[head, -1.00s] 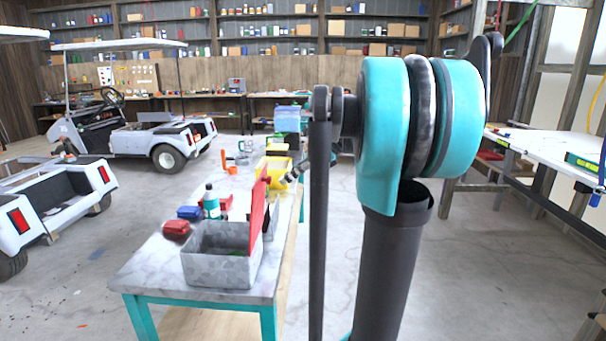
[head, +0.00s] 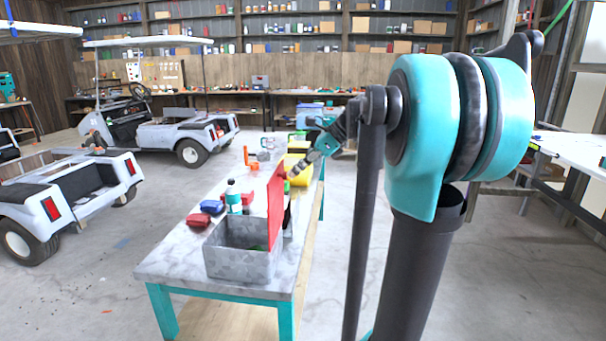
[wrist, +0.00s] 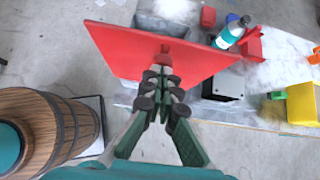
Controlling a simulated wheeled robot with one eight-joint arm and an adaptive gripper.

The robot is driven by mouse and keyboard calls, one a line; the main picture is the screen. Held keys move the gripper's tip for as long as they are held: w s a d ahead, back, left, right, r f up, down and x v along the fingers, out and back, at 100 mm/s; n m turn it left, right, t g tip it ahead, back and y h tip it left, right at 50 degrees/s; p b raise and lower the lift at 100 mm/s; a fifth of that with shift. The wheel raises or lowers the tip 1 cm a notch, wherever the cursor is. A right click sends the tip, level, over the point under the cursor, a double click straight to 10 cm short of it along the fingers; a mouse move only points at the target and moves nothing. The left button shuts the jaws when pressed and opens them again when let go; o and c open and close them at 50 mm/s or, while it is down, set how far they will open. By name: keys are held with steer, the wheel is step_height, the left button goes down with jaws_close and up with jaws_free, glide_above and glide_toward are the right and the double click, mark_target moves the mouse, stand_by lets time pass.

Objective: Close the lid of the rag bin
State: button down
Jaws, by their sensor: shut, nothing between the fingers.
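The rag bin (head: 243,262) is an open grey metal box near the front end of the workbench. Its red lid (head: 276,212) stands nearly upright along the bin's right side. In the wrist view the lid (wrist: 125,50) is a broad red panel, with part of the grey bin (wrist: 163,22) showing beyond it. My gripper (head: 292,174) is beside the lid's upper right edge, on the side away from the bin opening. In the wrist view my gripper (wrist: 166,72) is shut and empty, its tips at the lid's face near a small red tab. I cannot tell whether they touch.
A yellow bin (head: 298,170) is farther back. A wooden barrel (wrist: 50,128) shows in the wrist view.

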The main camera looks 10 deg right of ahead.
steer(key=w+a+f+g+h, duration=0.1)
steer(key=w+a+h, duration=0.25)
steer(key=a, duration=0.55)
steer(key=w+a+f+g+h, duration=0.1)
steer(key=w+a+g+h, duration=0.1)
steer(key=a+h, duration=0.5)
steer(key=w+a+f+y, duration=0.1)
steer(key=w+a+f, duration=0.2)
steer(key=a+f, duration=0.9)
steer(key=shift+w+f, duration=0.3)
steer(key=shift+f, duration=1)
steer(key=shift+y, duration=0.25)
